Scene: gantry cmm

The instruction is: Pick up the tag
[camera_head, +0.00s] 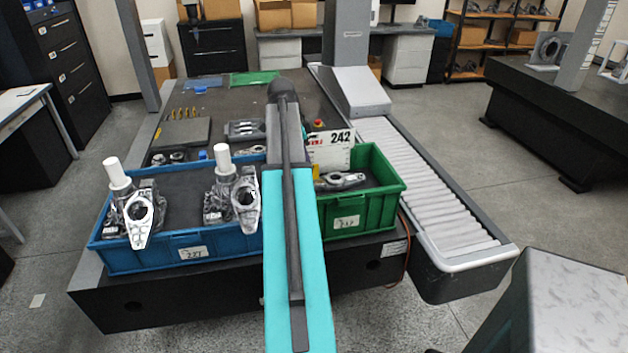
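A white tag (333,150) with the black number 242 and smaller red marks stands roughly upright at the left back of the green bin (372,208). My arm covers the tag's left edge. I cannot tell whether the tag stands in the bin or just behind it. My teal and dark arm reaches from the bottom middle up over the table, between the two bins. My gripper does not show; the arm hides whatever is behind it.
A blue bin (140,262) at left holds grey metal parts with white cylinders. A metal part (342,181) lies in the green bin. A roller conveyor (425,185) runs along the right. A dark plate (182,133) lies further back. A grey box stands bottom right.

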